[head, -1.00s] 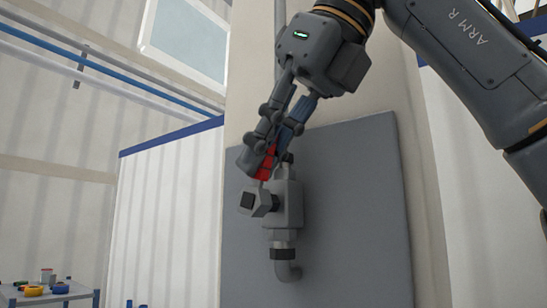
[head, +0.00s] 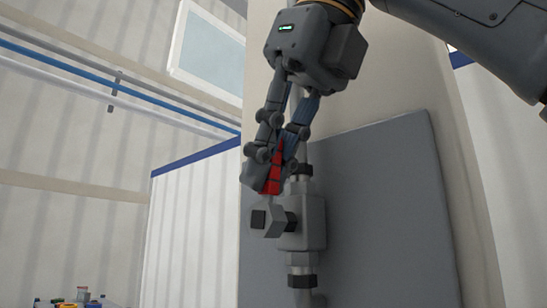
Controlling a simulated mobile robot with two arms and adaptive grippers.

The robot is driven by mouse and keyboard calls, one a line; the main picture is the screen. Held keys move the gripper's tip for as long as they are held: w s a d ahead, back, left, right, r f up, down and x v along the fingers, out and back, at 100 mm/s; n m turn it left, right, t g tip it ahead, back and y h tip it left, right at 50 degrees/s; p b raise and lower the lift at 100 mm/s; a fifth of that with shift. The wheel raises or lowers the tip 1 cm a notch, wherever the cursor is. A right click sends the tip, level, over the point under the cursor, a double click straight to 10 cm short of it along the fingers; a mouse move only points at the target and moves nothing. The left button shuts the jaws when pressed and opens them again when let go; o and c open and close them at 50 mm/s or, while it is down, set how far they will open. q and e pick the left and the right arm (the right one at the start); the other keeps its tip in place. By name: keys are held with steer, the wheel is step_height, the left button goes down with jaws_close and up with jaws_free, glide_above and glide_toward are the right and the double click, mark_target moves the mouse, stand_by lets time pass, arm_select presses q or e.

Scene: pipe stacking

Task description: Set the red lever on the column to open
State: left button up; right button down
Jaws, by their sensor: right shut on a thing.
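The red lever (head: 272,181) stands roughly upright, tilted a little, above the square knob of the grey valve body (head: 312,222) on the column. My right gripper (head: 268,172) comes down from above and is shut on the lever; its fingers hide the lever's upper part. The grey valve sits on a vertical pipe in front of the dark grey panel (head: 390,210) fixed to the column (head: 400,90). No open or closed marking can be read. My left gripper is not in view.
A white partition with a blue top edge (head: 195,220) stands left of the column. Blue and white pipes (head: 120,82) run along the far wall. Small items (head: 80,297) sit at the bottom left. The space left of the valve looks clear.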

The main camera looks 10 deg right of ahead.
steer(key=c, duration=1.4)
jaws_free()
